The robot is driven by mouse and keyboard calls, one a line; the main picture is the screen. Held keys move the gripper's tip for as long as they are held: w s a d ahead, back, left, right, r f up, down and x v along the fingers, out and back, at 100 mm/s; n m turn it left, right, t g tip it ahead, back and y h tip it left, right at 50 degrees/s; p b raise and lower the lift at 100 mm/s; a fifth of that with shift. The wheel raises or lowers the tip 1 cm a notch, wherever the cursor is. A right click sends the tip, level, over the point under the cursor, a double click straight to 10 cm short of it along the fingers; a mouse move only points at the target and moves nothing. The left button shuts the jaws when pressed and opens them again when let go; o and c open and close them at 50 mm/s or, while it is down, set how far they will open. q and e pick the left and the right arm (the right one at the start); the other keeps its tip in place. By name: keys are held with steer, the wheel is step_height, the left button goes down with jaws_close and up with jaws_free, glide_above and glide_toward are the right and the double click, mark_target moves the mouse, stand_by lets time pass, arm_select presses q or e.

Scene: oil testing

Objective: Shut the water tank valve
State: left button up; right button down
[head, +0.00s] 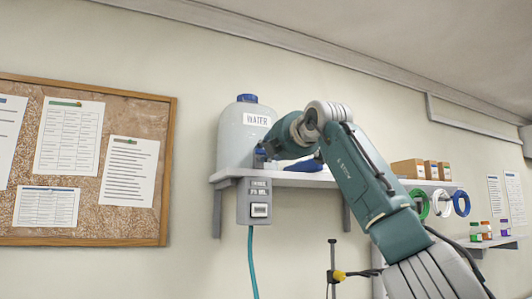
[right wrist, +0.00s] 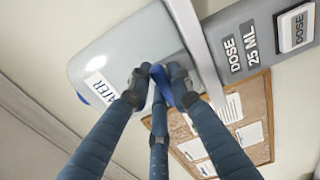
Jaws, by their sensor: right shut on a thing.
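The water tank (head: 231,135) is a whitish translucent jug with a blue cap and a WATER label, standing on the wall shelf. In the right wrist view the tank (right wrist: 125,55) lies beyond my fingers. Its small blue valve (right wrist: 160,74) shows between the fingertips. My right gripper (head: 261,157) reaches in from the right at the tank's lower right side. In the wrist view the right gripper (right wrist: 157,84) has its fingers closed together on the blue valve. The fingers hide part of the valve, so I cannot tell its turn. My left gripper is not in view.
A grey dose box (head: 253,200) with a button and a teal hose hangs below the shelf edge (head: 226,175). A blue item (head: 303,166) and small brown boxes (head: 407,169) sit farther right. Coloured rings (head: 442,203) hang under the shelf. A cork board (head: 140,220) is at left.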

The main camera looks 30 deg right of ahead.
stand_by(0.4)
steer(key=c, duration=1.5)
jaws_free()
steer(key=shift+c, duration=0.2)
steer(key=shift+d, duration=0.1)
steer(key=s, duration=1.2)
steer(key=shift+a, duration=0.35)
